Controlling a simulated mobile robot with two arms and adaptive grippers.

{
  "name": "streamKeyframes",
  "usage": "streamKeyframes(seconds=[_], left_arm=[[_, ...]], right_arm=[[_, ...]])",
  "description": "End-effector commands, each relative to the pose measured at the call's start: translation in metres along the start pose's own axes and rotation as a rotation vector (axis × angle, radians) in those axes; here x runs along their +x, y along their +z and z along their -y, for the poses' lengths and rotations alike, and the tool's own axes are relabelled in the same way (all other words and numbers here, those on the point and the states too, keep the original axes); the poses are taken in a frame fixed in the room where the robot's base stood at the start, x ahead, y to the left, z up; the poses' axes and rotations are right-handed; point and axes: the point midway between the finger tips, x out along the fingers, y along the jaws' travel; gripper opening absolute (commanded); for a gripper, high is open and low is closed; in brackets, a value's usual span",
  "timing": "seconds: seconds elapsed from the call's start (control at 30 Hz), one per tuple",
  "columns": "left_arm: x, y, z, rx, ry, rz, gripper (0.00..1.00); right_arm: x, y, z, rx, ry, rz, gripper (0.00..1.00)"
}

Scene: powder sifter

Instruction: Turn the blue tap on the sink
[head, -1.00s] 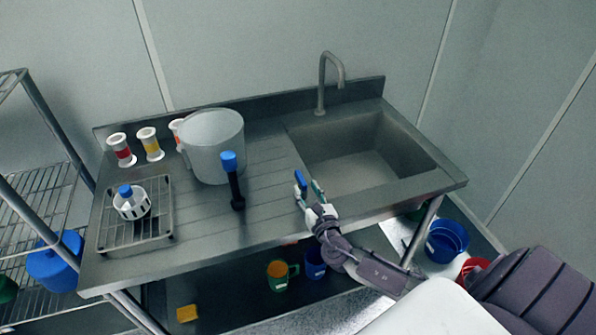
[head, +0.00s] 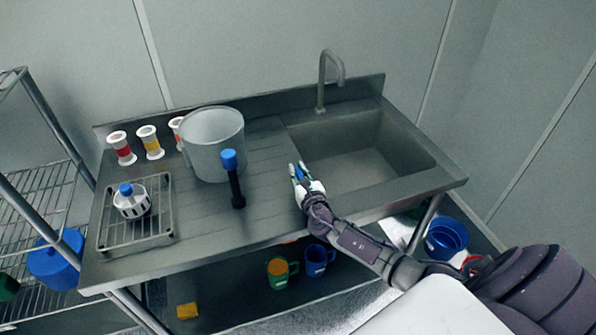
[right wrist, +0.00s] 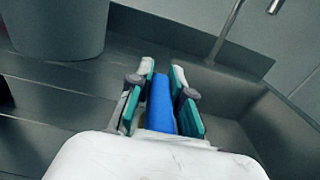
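The blue tap handle (right wrist: 161,104) shows in the right wrist view as a blue bar lying between the two teal finger pads of my right gripper (right wrist: 163,78). In the head view my right gripper (head: 298,171) is at the left front edge of the sink (head: 365,160), with a little blue showing between its fingers. The fingers stand apart on both sides of the handle; a narrow gap shows beside it, and firm contact is not clear. The handle's base is hidden by the gripper. The grey spout (head: 322,80) rises at the sink's back. My left gripper is out of view.
A grey bucket (head: 212,150) and an upright black post with a blue top (head: 235,180) stand left of my right gripper. Spools (head: 122,150) and a wire rack (head: 160,222) are further left. Mugs (head: 318,260) sit below the counter. The sink basin looks empty.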

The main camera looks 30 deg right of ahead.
Motion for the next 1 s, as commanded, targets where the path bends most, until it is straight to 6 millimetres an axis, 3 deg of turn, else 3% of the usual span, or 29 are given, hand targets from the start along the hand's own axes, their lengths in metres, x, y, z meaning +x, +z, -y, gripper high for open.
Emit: streamKeyframes(seconds=[0.1,0.57,1.0], left_arm=[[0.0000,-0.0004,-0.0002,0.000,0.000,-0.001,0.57],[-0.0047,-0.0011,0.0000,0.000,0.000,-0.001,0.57],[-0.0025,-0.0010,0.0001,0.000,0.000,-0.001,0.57]], right_arm=[[-0.0001,0.0000,0.0000,0.000,0.000,0.000,0.00],[-0.0003,0.0010,0.0009,0.003,-0.074,-0.001,0.00],[-0.0022,-0.0024,0.0086,0.005,-0.435,-0.002,0.00]])
